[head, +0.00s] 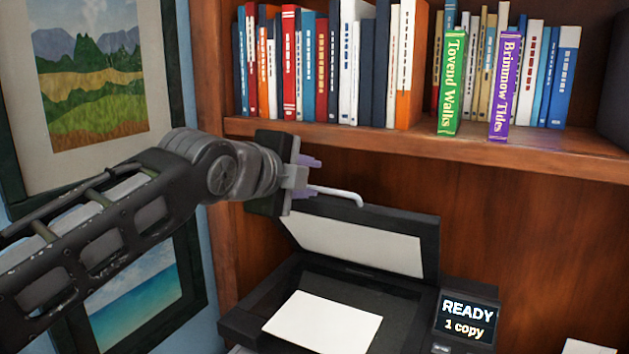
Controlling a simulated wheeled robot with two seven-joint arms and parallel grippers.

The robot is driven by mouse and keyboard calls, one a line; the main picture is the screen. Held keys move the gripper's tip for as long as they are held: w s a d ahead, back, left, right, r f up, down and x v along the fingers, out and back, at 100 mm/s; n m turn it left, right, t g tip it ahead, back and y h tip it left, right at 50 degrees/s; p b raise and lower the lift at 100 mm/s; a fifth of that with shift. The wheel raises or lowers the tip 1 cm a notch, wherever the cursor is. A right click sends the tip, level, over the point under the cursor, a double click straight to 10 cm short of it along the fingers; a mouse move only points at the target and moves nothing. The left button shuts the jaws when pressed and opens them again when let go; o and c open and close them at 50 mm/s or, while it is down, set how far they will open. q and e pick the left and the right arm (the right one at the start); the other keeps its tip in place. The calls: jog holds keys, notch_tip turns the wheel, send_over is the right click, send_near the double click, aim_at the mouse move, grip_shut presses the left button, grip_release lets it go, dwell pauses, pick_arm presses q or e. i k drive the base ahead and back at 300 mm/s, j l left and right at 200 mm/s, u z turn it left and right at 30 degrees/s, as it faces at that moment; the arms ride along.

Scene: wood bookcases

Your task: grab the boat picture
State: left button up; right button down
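No boat shows in any visible picture. A framed picture of blue water and pale sand (137,300) hangs at the lower left, its upper part hidden behind my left arm. A blank white sheet (324,322) lies on the glass of the copier (262,308), whose lid (362,243) is raised. My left gripper (308,178) is in front of the bookcase back, by the lid's upper left and its pale handle (337,193). My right gripper is out of view.
A framed landscape (90,65) hangs at the upper left. A shelf (430,144) above the copier holds several books, including green "Tovend Walks" (452,85) and purple "Brimmow Tides" (504,88). The copier display (468,319) reads "READY 1 copy". A white sheet (588,347) shows at the lower right.

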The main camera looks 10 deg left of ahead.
aim_at(322, 325)
jog(key=k+j, duration=0.3)
jog(key=k, duration=0.15)
jog(key=k+j, duration=0.25)
jog(key=k, duration=0.25)
